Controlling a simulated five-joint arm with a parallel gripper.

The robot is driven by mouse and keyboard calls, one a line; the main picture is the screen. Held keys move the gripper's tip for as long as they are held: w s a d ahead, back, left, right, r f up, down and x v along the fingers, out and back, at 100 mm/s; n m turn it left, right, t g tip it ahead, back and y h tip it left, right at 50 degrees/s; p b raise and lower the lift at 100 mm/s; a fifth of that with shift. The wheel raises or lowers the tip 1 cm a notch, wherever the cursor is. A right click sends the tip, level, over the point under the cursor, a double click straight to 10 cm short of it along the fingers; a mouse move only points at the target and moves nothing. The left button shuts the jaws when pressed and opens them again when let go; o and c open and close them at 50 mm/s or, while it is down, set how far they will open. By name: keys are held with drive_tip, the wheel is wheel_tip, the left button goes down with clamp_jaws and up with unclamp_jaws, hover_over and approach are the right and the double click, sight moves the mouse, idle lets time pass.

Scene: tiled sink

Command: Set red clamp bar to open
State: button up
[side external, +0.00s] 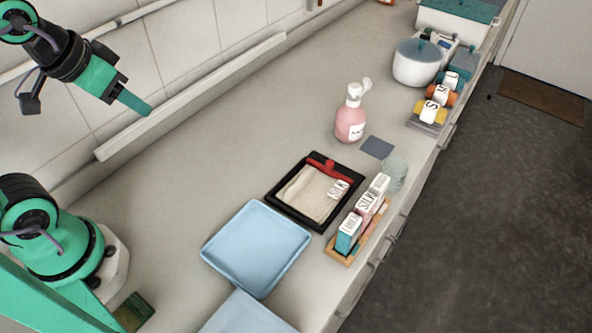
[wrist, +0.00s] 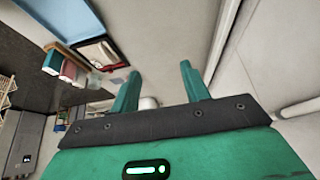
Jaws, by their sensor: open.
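The red clamp bar (side external: 329,168) lies across the far end of a black tray (side external: 284,212) that holds a beige cloth (side external: 307,194). A small white labelled piece (side external: 339,188) is near it. I cannot tell from here whether the bar is pressed down or raised. The black tray (wrist: 82,47) also shows at the upper left of the wrist view, with a small patch of red at its edge. My gripper (side external: 150,112) is raised at the upper left, well away from the tray. Its two green fingers (wrist: 160,70) are apart with nothing between them.
A blue tray (side external: 256,248) is beside the black tray. A wooden rack with labelled cartons (side external: 347,236) stands at the counter's front edge. A pink pump bottle (side external: 350,122) and a dark grey square (side external: 378,147) are beyond. The counter between my arm and the black tray is clear.

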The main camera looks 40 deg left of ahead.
drive_tip(key=shift+c, duration=0.3)
drive_tip(key=shift+c, duration=0.6)
drive_tip(key=w+d+g, duration=0.2)
drive_tip(key=w+d, duration=0.3)
drive_tip(key=w, duration=0.4)
drive_tip(key=w+d+g, duration=0.1)
drive_tip(key=w+d, duration=0.4)
drive_tip(key=w, duration=0.3)
drive_tip(key=w+d+f, duration=0.3)
drive_tip(key=d+f, duration=0.1)
drive_tip(key=w+d+f+g, duration=0.1)
drive_tip(key=w+d+f, duration=0.2)
drive_tip(key=d+f, duration=0.2)
drive_tip(key=w+d+f+g, duration=0.1)
drive_tip(key=w+d+f, duration=0.2)
drive_tip(key=d+f, duration=0.1)
drive_tip(key=shift+w+d+f, duration=0.15)
drive_tip(key=shift+w+d, duration=0.05)
drive_tip(key=shift+d, duration=0.2)
drive_tip(key=shift+w+d+f+g, duration=0.1)
drive_tip(key=shift+d+f+g, duration=0.2)
drive_tip(key=shift+d+f, duration=0.15)
